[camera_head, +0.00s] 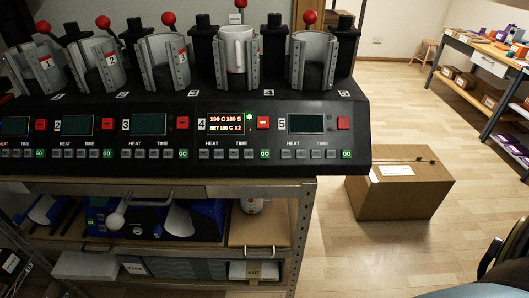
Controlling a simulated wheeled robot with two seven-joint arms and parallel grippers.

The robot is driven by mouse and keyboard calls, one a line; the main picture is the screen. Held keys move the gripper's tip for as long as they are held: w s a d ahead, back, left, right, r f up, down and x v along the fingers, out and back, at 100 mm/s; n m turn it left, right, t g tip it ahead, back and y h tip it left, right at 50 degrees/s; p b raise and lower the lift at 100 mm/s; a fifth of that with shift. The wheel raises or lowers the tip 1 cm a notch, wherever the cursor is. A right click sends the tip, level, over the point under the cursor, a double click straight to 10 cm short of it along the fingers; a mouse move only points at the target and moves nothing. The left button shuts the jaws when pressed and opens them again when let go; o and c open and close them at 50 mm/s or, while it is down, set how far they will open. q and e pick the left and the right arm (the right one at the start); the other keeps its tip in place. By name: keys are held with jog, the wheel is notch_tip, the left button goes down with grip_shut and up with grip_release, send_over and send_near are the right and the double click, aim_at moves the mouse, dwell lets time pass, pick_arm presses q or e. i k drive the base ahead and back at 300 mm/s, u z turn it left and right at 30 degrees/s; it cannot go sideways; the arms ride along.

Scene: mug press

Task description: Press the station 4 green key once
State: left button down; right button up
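The mug press machine (190,170) stands on a bench at left, with several numbered stations in a row. The station 4 green key (264,154), marked GO, is at the lower right of that station's panel. Above it are the lit station 4 display (224,124), with lines like "190 C 180 S" and "SET 180 C X2", a small green light (249,117) and a red switch (263,122). A white mug (237,48) sits in the station 4 clamp. Neither gripper shows in the view.
Other green GO keys flank it, for station 3 (183,154) and station 5 (346,154). Grey HEAT and TIME keys (227,155) lie to its left. A cardboard box (400,190) stands on the floor at right. The space before the panel looks clear.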

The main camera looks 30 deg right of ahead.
aim_at(264, 153)
jog(key=k, duration=0.5)
jog(key=u, duration=0.1)
jog(key=i, duration=0.55)
jog(key=z, duration=1.15)
